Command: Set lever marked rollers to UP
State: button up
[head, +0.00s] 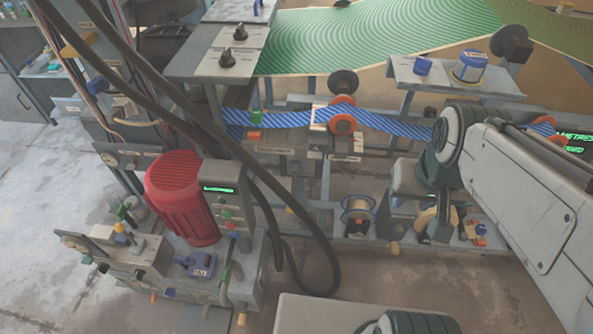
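No lever can be picked out as the one marked rollers; the small labels are too small to read. Blue striped web (385,124) runs between orange-rimmed rollers (343,124) at the middle of the head view. A label plate (276,151) sits below the web on the left. My arm (525,190) comes in from the right and bends at a dark joint above the lower machine frame. The fingers of my gripper cannot be made out among the dark parts below that joint, and no held thing can be seen.
A red motor (182,195) and a control box with a green display (221,196) stand at left. Thick black cables (290,200) hang before the machine. A shelf (455,78) carries a blue tin (470,66). Bare floor (30,190) lies at far left.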

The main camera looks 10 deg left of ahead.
aim_at(289, 210)
jog(key=u, duration=3.05)
jog(key=k, duration=0.8)
jog(key=z, duration=0.75)
jog(key=i, duration=0.5)
